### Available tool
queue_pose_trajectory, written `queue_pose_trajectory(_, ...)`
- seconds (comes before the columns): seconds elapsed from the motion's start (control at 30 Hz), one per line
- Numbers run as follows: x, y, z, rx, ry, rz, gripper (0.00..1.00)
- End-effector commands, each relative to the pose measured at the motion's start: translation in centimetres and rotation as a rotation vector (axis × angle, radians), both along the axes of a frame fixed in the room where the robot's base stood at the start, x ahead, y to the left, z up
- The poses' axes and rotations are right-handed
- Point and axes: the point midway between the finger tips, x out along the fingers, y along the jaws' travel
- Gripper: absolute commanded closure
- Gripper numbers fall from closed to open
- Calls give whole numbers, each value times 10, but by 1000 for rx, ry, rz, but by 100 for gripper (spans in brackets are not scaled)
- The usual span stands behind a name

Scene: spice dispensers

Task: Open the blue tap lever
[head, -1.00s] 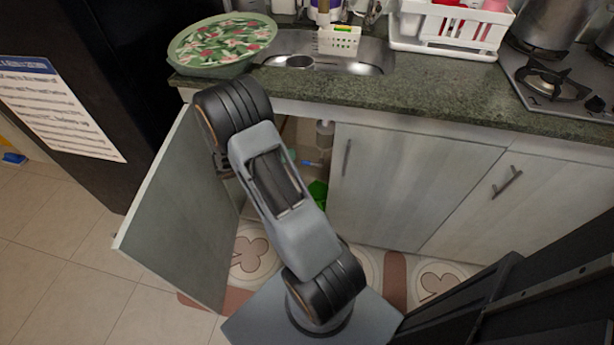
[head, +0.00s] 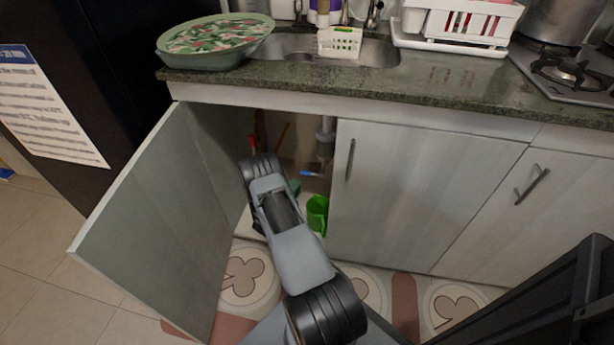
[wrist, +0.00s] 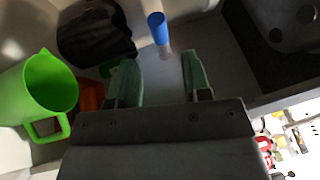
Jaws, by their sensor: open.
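The blue tap lever (head: 310,173) shows in the head view as a small blue piece below the grey drain pipe, inside the open cabinet under the sink. In the wrist view a blue cylinder-shaped piece (wrist: 157,28), apparently the lever, lies beyond my fingertips, near the top centre. My gripper (wrist: 160,72) is open, its two green fingers apart with nothing between them. The blue piece lies ahead of the gap between the fingers and does not look touched.
The cabinet door (head: 160,200) stands open at the left. A green jug (head: 317,212) stands on the cabinet floor and shows at the left of the wrist view (wrist: 38,90). A black bag-like thing (wrist: 95,35) is close to the left finger. The closed right door (head: 415,190) bounds the opening.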

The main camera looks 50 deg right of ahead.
Motion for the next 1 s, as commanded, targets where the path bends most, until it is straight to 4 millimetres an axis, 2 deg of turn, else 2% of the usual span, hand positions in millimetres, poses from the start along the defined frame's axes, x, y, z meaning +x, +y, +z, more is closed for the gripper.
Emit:
queue_pose_trajectory(0.03,1,-11,0,1,-2,-5,55)
queue_pose_trajectory(0.2,6,-40,5,1,-3,-4,55)
queue_pose_trajectory(0.43,10,-66,11,1,-1,-3,55)
queue_pose_trajectory(0.6,12,-75,13,1,-1,-1,55)
queue_pose_trajectory(0.93,12,-77,14,2,0,-1,55)
queue_pose_trajectory(1.0,12,-77,14,2,0,-1,61)
